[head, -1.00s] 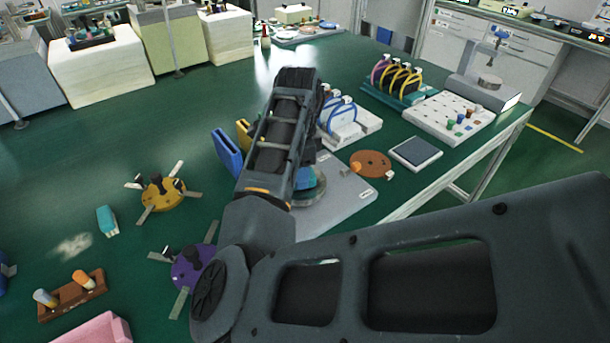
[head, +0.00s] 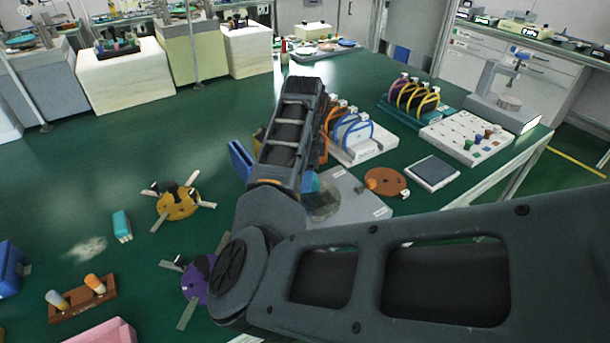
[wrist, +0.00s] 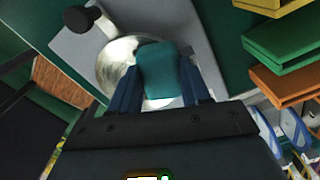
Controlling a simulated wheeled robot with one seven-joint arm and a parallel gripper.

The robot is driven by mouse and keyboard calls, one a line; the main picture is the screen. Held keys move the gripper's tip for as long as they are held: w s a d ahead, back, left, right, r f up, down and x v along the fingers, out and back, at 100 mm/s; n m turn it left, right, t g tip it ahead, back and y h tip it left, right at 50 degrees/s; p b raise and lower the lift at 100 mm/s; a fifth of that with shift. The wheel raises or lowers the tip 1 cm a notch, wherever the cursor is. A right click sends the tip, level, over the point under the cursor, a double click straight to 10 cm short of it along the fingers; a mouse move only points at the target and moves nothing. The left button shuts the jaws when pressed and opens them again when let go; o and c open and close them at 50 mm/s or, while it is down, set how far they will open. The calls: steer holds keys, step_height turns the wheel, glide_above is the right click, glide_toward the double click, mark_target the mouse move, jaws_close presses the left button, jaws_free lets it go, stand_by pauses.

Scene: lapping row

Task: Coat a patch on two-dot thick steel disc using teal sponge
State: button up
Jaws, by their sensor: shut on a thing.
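My gripper (wrist: 160,88) is shut on the teal sponge (wrist: 160,70), which sits between its two blue fingers in the wrist view. A shiny round steel disc (wrist: 117,62) lies under and beside the sponge. I cannot tell whether the sponge touches it, and no dots can be made out. The disc rests on a grey plate (wrist: 215,70). In the head view my arm hides the gripper; part of the disc (head: 323,203) and a bit of teal (head: 311,182) show beside the arm, on the grey plate (head: 358,202).
A brown disc (head: 386,182) and a dark square pad (head: 432,172) lie right of the plate. Racks (head: 358,137) of upright discs stand behind. Yellow (head: 178,203) and purple (head: 197,283) spoked fixtures and another teal block (head: 122,226) are left. A black knob (wrist: 78,17) stands near the disc.

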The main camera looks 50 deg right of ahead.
mark_target(322, 209)
steer(key=shift+s+a+p, duration=0.25)
steer(key=shift+s+p, duration=0.45)
steer(key=shift+s, duration=0.3)
steer(key=shift+s+a+p, duration=0.3)
steer(key=shift+s+p, duration=0.1)
steer(key=shift+s, duration=0.55)
steer(key=shift+s+a+p, duration=0.25)
steer(key=shift+s+p, duration=0.2)
steer(key=shift+s, duration=0.45)
steer(key=shift+s+a+p, duration=0.3)
steer(key=shift+s+p, duration=0.1)
steer(key=shift+s, duration=0.55)
steer(key=shift+r, duration=0.1)
step_height(322, 209, up, 2)
steer(key=shift+r+p, duration=0.25)
steer(key=shift+p, duration=0.85)
steer(key=shift+r, duration=1.7)
steer(key=shift+r, duration=1.5)
